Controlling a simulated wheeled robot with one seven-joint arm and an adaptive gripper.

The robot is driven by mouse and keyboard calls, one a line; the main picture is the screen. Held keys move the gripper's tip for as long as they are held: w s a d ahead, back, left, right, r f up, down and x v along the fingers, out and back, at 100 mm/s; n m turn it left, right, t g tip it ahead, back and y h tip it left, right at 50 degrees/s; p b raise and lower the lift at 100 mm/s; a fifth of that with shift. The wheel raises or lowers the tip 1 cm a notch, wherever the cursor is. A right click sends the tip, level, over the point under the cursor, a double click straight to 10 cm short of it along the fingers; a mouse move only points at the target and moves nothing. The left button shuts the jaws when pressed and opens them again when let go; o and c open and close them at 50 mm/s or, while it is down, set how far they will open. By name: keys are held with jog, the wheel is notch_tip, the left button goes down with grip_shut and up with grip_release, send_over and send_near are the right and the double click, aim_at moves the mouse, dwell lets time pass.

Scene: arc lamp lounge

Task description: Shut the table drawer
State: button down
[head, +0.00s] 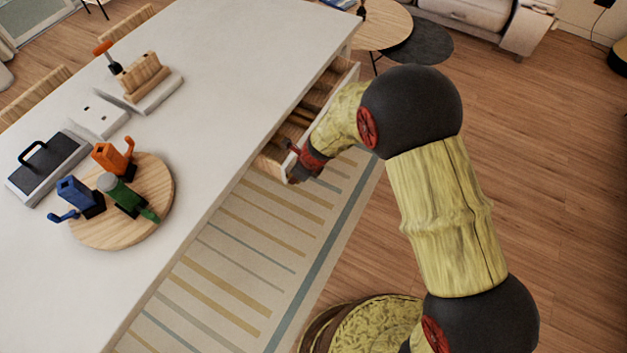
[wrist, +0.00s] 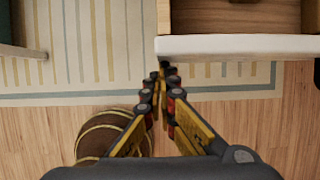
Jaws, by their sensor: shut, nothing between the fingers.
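The white table (head: 235,50) has its drawer (head: 271,163) standing open on its right side, with bare wooden compartments showing. My arm reaches across the drawer's outer side and hides part of its front. My gripper (head: 298,163) is at the drawer's near end in the head view. In the wrist view my gripper (wrist: 165,70) is shut and empty. Its fingertips are at the left end of the white drawer front (wrist: 240,47), on the outer side. I cannot tell whether they touch it. The brown drawer interior (wrist: 235,16) lies beyond the front.
A striped rug (head: 240,235) lies below. A round basket (head: 375,325) stands beside my arm.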

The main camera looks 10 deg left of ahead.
aim_at(270, 167)
jog(key=w+a+p, duration=0.1)
jog(key=a+p, duration=0.1)
jog(key=a, duration=0.1)
jog(key=w+a+p, duration=0.1)
jog(key=a, duration=0.1)
jog(key=w+a+p, duration=0.1)
jog(key=a+p, duration=0.1)
jog(key=a, duration=0.1)
jog(key=shift+w+a+p, duration=0.1)
jog(key=shift+a+p, duration=0.2)
jog(key=shift+p, duration=0.05)
